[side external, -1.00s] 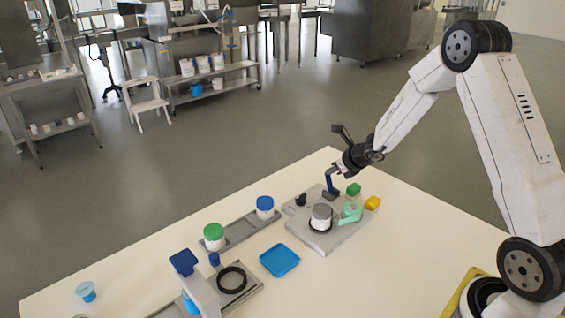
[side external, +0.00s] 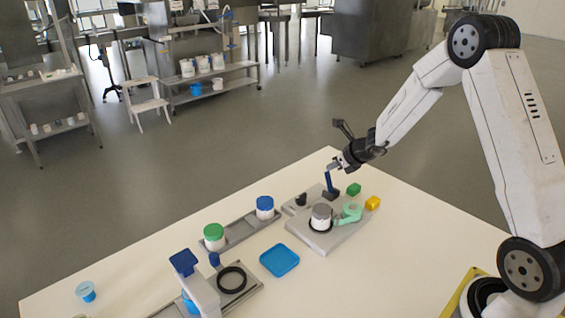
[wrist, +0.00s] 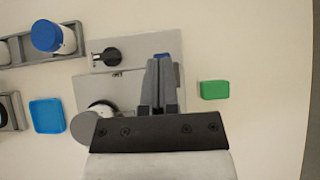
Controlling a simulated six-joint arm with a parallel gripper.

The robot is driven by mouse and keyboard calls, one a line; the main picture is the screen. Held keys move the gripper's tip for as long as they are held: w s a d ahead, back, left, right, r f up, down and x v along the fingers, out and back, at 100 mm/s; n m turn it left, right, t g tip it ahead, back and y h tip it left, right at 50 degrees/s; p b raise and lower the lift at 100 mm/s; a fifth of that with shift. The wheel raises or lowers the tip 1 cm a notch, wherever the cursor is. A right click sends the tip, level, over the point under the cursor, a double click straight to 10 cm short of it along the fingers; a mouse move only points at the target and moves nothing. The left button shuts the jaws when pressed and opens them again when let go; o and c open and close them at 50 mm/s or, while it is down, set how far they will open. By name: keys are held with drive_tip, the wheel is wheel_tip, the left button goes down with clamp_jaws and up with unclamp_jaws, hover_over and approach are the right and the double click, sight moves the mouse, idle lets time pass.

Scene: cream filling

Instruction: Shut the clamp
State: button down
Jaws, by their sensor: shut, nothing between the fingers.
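The clamp's grey plate (side external: 318,240) lies on the table at centre right. A blue lever (side external: 328,181) stands roughly upright from a black block at its far edge. A small jar (side external: 321,212) with a grey top sits in a black ring on the plate, with a mint-green jaw (side external: 350,212) against its right side. My gripper (side external: 334,166) is shut and empty, just above the lever's top; I cannot tell if they touch. In the wrist view the shut fingers (wrist: 161,62) cover most of the lever, leaving a bit of blue (wrist: 161,55).
A green block (side external: 354,189) and a yellow block (side external: 372,202) lie right of the plate. A black knob (side external: 301,199) is on the left plate. A rail holds a green-lidded jar (side external: 214,237) and a blue-lidded jar (side external: 265,208). A blue tray (side external: 279,260) lies in front.

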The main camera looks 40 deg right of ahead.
sight(329, 178)
drive_tip(key=shift+r, duration=0.2)
wheel_tip(329, 178, up, 10)
drive_tip(key=w, duration=0.1)
drive_tip(key=shift+f, duration=0.2)
idle(1.1)
drive_tip(key=shift+w, duration=0.1)
idle(0.4)
drive_tip(key=s+a+f+m+g, duration=0.3)
drive_tip(key=s+a+m, duration=0.5)
drive_tip(key=m, duration=1)
drive_tip(key=s+a+f+m+g, duration=0.3)
drive_tip(key=s+a+m, duration=0.6)
drive_tip(key=s+m, duration=0.6)
drive_tip(key=m, duration=0.3)
drive_tip(key=shift+a+f, duration=0.2)
drive_tip(key=shift+f, duration=0.05)
